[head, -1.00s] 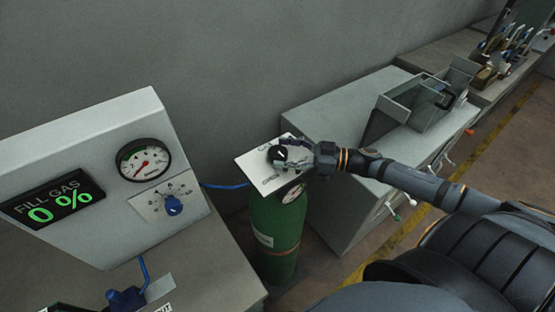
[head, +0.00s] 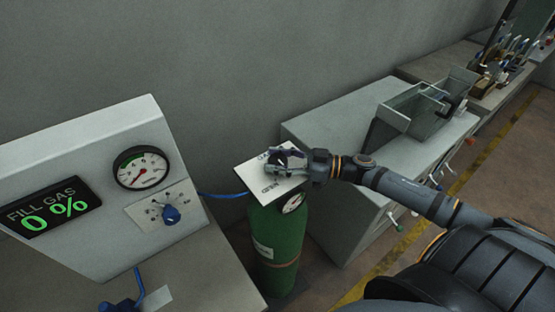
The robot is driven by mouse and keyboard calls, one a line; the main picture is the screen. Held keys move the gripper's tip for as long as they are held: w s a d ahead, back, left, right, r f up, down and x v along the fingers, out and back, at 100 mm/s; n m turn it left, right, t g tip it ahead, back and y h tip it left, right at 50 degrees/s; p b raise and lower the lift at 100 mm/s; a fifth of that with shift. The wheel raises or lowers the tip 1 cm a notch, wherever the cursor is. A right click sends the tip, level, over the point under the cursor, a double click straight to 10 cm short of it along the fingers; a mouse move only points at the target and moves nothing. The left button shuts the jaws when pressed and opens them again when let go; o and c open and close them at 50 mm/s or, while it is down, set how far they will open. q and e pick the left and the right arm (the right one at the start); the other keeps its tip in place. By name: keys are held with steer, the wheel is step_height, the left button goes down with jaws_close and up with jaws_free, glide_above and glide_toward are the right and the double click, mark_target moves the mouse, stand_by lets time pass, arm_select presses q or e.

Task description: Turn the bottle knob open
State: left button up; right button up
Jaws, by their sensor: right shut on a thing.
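The green gas bottle (head: 277,246) stands upright on the floor between the gas panel and the grey cabinet. A white plate (head: 257,180) with the word OPEN at its front edge sits on its top. The dark bottle knob (head: 273,156) is at the middle of the plate, partly covered by my right gripper. My right gripper (head: 277,164) reaches in from the right and is shut on the knob. A small round gauge (head: 293,203) sits under the plate's right side. My left gripper does not show.
The gas panel (head: 85,190) on the left has a display reading FILL GAS 0 %, a dial gauge (head: 141,168) and a blue knob (head: 171,214). A blue hose (head: 222,195) runs to the bottle. The grey cabinet (head: 340,190) on the right carries a metal-and-glass box (head: 412,108).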

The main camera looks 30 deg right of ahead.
steer(key=shift+r+m+t+h+p, duration=0.15)
steer(key=shift+m+t+h+p, duration=0.65)
steer(key=shift+p, duration=0.35)
steer(key=shift+r+m+t+h+p, duration=0.1)
steer(key=shift+m+t+h+p, duration=0.6)
steer(key=shift+t+h+p, duration=0.3)
steer(key=m+t+h+p, duration=0.1)
steer(key=m+h, duration=0.1)
steer(key=m+t+h+p, duration=0.1)
steer(key=m+h+p, duration=0.1)
steer(key=h, duration=0.1)
steer(key=shift+f+t, duration=0.15)
steer(key=shift+t, duration=0.25)
steer(key=shift+f+m+t+h+p, duration=0.15)
steer(key=shift+m+t+h+p, duration=0.15)
steer(key=shift+m+h+p, duration=1.15)
steer(key=shift+n+h+p, duration=0.35)
steer(key=o, duration=1.2)
steer(key=shift+s, duration=0.15)
